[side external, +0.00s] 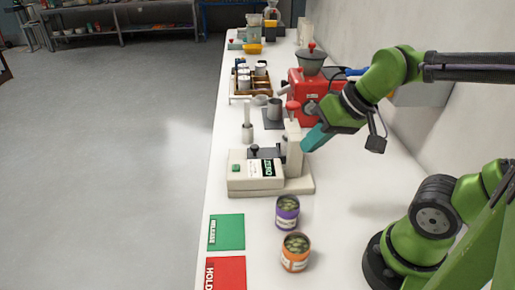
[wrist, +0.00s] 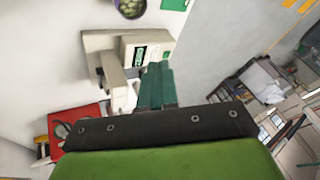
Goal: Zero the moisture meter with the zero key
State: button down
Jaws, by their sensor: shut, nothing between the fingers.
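The moisture meter (side external: 256,184) is a beige box on the white bench with a lit green display (side external: 268,168), a small green key (side external: 236,168) and an upright column (side external: 294,148) at its back right. I cannot read any label on the key. The meter also shows in the wrist view (wrist: 158,44), where my fingers cover part of it. My gripper (side external: 308,146), with teal fingers, is shut and empty. It is in the air beside the column, to the right of the key; I cannot tell whether it touches the column. The fingers (wrist: 155,72) also show shut in the wrist view.
A purple can (side external: 287,213) and an orange can (side external: 295,254) stand in front of the meter, near a green card (side external: 227,232) and a red card (side external: 225,274). A red grinder (side external: 303,92), a metal cup (side external: 274,110) and a wooden tray (side external: 262,88) stand behind.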

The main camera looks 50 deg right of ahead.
jog(key=w+a+f+m+y, duration=0.2)
jog(key=w+f+m, duration=0.2)
jog(key=w+m, duration=0.6)
jog(key=m+t, duration=0.2)
jog(key=m, duration=0.5)
send_over(239, 167)
jog(key=shift+f, duration=0.25)
jog(key=shift+s, duration=0.1)
jog(key=shift+f, duration=4.45)
jog(key=shift+f, duration=0.1)
jog(key=shift+f, duration=0.3)
